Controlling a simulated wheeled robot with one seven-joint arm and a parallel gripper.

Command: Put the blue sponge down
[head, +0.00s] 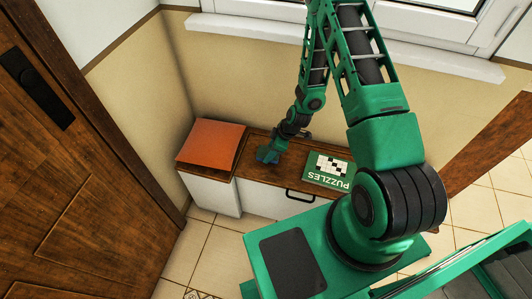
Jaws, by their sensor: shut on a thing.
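The blue sponge (266,156) is small in the head view, at the lower end of my arm. My gripper (275,146) points down over the wooden top of the low cabinet (252,168) and is shut on the sponge. The sponge is at or just above the wooden top, between an orange box and a puzzle book. I cannot tell whether it touches the surface. The fingertips are too small to see clearly.
The orange box (211,143) stands close on the left. The green puzzle book (329,170) lies flat on the right. A wall and window sill (400,52) are behind. A wooden door (75,170) is at the far left. Bare wood shows around the sponge.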

